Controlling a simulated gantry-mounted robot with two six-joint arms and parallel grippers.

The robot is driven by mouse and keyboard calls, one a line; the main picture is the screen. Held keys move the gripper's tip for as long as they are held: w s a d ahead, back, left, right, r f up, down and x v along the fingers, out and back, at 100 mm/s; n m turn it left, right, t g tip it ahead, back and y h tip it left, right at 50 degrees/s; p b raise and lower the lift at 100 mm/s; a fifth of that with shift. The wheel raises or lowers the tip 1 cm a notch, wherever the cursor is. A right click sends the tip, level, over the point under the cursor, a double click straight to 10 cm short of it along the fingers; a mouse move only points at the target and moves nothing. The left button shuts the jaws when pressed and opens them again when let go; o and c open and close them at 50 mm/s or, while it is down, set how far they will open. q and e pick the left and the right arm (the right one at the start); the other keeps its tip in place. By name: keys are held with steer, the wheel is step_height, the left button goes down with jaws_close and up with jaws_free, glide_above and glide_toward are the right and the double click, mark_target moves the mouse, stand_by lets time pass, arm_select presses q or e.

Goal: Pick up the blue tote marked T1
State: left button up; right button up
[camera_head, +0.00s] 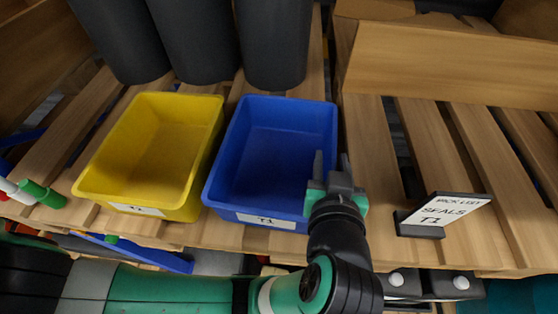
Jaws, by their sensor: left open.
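The blue tote (270,145) stands upright on the slatted wooden surface, open at the top and empty. A white label (266,221) on its front wall reads T1. My left gripper (332,165) is open at the tote's right side, near the front right corner. In the picture one finger overlaps the right wall and the other lies just outside it. I cannot tell whether they touch the wall. The gripper hides part of that wall and corner. My right gripper is not in view.
An empty yellow tote (155,150) stands close on the left; its small label is hard to read. Dark cylinders (273,45) stand behind. A sign (445,212) reading "PICK LIST SEALS T1" stands on the right. A green-ended object (42,194) lies far left. Slats between blue tote and sign are clear.

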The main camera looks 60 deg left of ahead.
arm_select(q)
steer(key=shift+w+a+f, duration=0.15)
steer(key=shift+w+a, duration=0.1)
jaws_close()
stand_by(1.3)
